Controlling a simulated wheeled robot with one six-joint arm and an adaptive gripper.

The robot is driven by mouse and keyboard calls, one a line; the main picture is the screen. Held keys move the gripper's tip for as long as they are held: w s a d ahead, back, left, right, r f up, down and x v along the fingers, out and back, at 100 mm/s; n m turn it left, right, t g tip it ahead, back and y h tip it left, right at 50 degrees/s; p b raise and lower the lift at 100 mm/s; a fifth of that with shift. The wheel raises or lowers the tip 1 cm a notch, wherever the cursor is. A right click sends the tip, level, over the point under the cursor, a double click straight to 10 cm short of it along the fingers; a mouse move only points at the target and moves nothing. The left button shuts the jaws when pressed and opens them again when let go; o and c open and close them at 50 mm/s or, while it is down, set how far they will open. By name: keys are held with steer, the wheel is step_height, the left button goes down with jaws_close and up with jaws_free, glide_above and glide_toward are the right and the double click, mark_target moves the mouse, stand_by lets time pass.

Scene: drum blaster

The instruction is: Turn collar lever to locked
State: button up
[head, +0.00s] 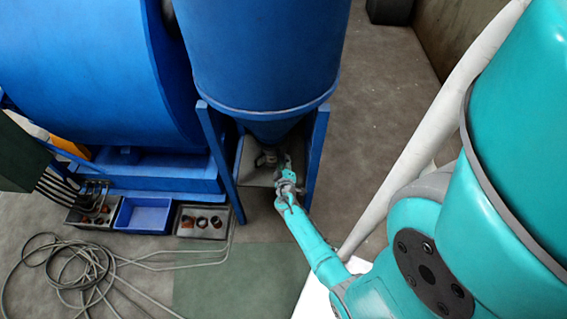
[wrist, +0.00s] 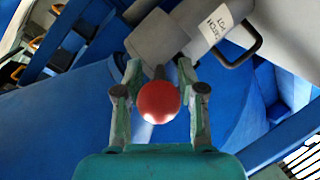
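A lever with a red ball knob (wrist: 158,102) shows in the middle of the wrist view. A short dark stem behind the knob leads toward a grey cylindrical part (wrist: 160,42). My gripper (wrist: 160,70) has one finger on each side of the knob, with a visible gap on both sides, so it is open. Whether the knob lies fully between the fingers in depth I cannot tell. In the head view my gripper (head: 284,172) is under the blue hopper cone (head: 270,130), and the knob cannot be made out there. The lever's locked mark is not visible.
A grey pot labelled "CATCH POT" (wrist: 212,28) with a black handle (wrist: 245,45) is close behind the fingers. Blue frame legs (head: 221,165) flank my gripper. Bins, including a blue one (head: 143,215), and coiled hose (head: 75,270) lie on the floor at left.

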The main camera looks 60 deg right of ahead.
jaws_close()
steer(key=shift+w, duration=0.15)
steer(key=w+a+m+g+h, duration=0.1)
steer(key=w+a+m+g, duration=0.3)
steer(key=w+m+g, duration=0.3)
steer(key=shift+w+a+m+g+h, duration=0.15)
steer(key=shift+w+m+g+h, duration=0.35)
steer(key=shift+g, duration=0.9)
steer(key=shift+w, duration=0.15)
jaws_free()
